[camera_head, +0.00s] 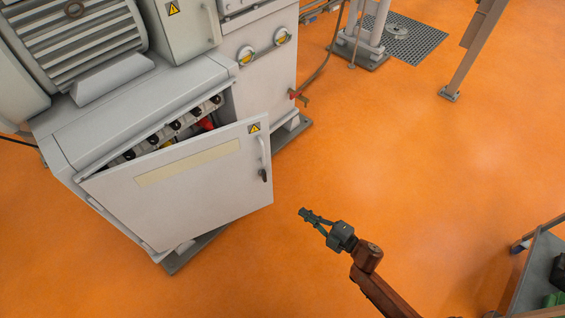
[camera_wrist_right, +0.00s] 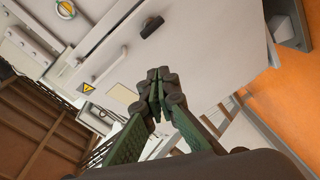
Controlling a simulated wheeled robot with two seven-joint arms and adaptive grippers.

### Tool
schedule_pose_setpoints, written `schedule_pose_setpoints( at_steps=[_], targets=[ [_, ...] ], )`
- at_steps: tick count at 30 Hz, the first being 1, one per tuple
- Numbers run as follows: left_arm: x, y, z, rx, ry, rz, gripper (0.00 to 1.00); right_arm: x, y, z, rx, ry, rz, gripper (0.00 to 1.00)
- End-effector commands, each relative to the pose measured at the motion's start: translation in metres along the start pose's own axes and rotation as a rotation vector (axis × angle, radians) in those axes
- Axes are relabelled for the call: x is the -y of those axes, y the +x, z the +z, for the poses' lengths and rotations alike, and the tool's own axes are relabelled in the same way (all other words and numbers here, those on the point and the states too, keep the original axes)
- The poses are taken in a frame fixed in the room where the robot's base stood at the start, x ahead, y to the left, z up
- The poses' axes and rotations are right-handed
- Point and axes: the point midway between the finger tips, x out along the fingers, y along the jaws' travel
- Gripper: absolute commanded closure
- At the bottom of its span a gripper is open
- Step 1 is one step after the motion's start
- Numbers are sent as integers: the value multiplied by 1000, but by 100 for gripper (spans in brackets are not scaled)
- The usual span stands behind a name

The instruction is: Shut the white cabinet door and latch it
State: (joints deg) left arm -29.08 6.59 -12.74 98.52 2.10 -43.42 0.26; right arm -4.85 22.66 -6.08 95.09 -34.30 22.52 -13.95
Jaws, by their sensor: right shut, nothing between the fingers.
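The white cabinet door (camera_head: 195,185) stands ajar in the head view, hinged at the left, with its right edge swung out from the cabinet (camera_head: 75,135). The door has a vertical handle (camera_head: 262,153), a black latch knob (camera_head: 264,175) and a yellow warning sticker. My right gripper (camera_head: 304,213) is shut and empty, to the right of the door's free edge and apart from it. In the right wrist view the gripper (camera_wrist_right: 158,85) shows closed fingertips in front of the door (camera_wrist_right: 205,50), with the black latch (camera_wrist_right: 152,27) beyond them. My left gripper is out of view.
Black knobs (camera_head: 175,125) and cables show inside the cabinet gap. A motor (camera_head: 75,40) sits on top of the cabinet. A cart (camera_head: 540,265) stands at the lower right. The orange floor (camera_head: 400,150) right of the door is clear.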

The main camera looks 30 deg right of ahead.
Motion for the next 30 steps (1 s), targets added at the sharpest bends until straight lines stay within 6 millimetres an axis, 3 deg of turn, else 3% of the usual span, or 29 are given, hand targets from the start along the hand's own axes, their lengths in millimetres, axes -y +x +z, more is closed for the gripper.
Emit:
schedule_pose_setpoints(
  at_steps=[1,3,7,11,17,27,30],
  targets=[
    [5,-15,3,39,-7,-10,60,-52,16,-13,-55,-124,27,100],
    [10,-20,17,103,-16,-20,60,-86,29,-21,-108,-254,39,100],
    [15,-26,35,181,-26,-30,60,-119,43,-29,-164,-402,44,100],
    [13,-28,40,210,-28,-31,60,-126,52,-31,-183,-452,42,100],
    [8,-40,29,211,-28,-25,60,-122,79,-34,-182,-451,42,100],
    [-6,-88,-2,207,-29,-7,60,-121,148,-47,-182,-449,41,100],
    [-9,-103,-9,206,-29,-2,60,-125,157,-38,-179,-450,39,100]
  ],
)
